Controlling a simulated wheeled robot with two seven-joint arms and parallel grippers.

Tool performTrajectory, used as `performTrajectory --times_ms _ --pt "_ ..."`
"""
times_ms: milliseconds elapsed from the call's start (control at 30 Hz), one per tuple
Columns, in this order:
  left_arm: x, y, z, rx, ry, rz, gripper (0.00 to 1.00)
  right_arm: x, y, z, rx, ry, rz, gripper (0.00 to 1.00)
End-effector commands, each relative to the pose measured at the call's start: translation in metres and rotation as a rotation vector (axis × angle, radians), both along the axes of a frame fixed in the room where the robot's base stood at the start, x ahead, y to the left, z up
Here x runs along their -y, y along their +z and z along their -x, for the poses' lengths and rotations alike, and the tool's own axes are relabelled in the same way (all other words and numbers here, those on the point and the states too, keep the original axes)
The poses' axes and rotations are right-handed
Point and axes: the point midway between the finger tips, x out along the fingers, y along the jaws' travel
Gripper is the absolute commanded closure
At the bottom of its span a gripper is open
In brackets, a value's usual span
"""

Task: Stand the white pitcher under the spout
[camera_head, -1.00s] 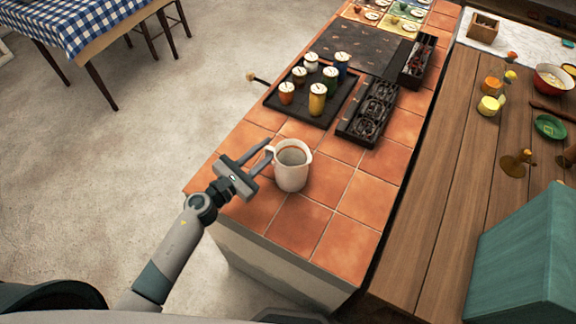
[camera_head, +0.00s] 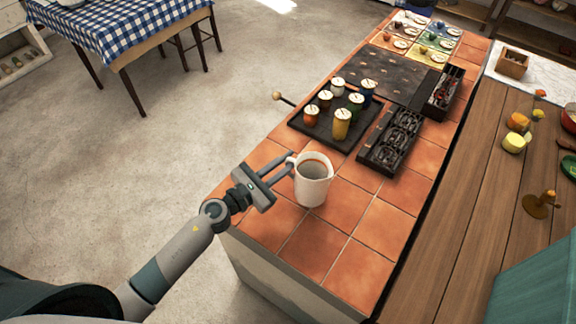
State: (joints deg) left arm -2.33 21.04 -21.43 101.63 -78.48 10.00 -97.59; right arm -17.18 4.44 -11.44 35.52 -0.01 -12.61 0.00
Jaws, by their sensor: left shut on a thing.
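The white pitcher (camera_head: 313,184) stands upright on the orange tiled counter, with a reddish band inside its rim. My left gripper (camera_head: 285,168) reaches in from the left and is shut on the pitcher's handle side. The pitcher's base looks to be on or just above the tiles; I cannot tell which. I cannot make out a spout in this view. My right gripper is not in view.
Behind the pitcher are a dark tray (camera_head: 336,122) of several colored lidded jars and a black compartment box (camera_head: 391,141). A wooden worktop (camera_head: 470,190) lies to the right, with a brown stand (camera_head: 541,205). The front tiles are clear.

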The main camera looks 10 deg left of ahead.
Motion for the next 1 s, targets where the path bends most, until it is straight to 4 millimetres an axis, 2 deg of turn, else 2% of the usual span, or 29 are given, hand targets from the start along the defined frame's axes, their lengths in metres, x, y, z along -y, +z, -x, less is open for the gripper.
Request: performTrajectory --times_ms 33,200,500,700,1000 --pt "0.005 0.011 0.011 0.000 -0.004 -0.002 1.00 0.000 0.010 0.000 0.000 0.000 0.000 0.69" --pt "0.019 0.033 0.042 -0.001 -0.003 0.000 1.00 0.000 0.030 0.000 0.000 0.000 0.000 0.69" --pt "0.040 0.061 0.088 -0.001 -0.002 0.003 1.00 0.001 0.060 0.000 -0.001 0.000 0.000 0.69" --pt "0.047 0.069 0.103 0.000 -0.001 0.001 1.00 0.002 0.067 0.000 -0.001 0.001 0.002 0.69" --pt "0.048 0.069 0.106 0.001 0.000 0.001 1.00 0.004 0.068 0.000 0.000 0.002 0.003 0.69"
